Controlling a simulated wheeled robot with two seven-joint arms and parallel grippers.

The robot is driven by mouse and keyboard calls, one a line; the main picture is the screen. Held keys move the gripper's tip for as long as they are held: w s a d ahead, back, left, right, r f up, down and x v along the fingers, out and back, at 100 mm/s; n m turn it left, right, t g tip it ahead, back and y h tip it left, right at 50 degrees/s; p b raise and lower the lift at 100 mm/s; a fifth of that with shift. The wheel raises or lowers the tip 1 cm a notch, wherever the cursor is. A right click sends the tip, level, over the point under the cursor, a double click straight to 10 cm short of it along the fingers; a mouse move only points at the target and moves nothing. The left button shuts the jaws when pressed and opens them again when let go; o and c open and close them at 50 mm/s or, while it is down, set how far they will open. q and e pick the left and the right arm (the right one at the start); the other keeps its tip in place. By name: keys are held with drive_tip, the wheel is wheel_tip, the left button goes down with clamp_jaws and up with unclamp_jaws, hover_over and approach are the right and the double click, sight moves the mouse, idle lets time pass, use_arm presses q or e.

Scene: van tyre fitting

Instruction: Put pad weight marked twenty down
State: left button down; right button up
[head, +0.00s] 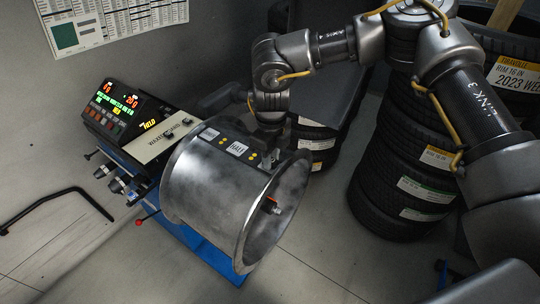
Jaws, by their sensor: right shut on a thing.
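My left gripper is not in view.
The rim sits on a blue wheel balancer (210,255) with a lit display panel (122,105). Stacked tyres (400,190) stand to the right, below my right arm. A bent black bar (45,205) is at the left. The floor in front is mostly clear.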

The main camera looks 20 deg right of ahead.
drive_tip(key=shift+f, duration=0.15)
drive_tip(key=o, duration=0.9)
drive_tip(key=shift+o, duration=0.2)
drive_tip(key=shift+r, duration=0.35)
wheel_tip(320, 180, up, 12)
drive_tip(key=b, duration=0.2)
drive_tip(key=shift+f, duration=0.15)
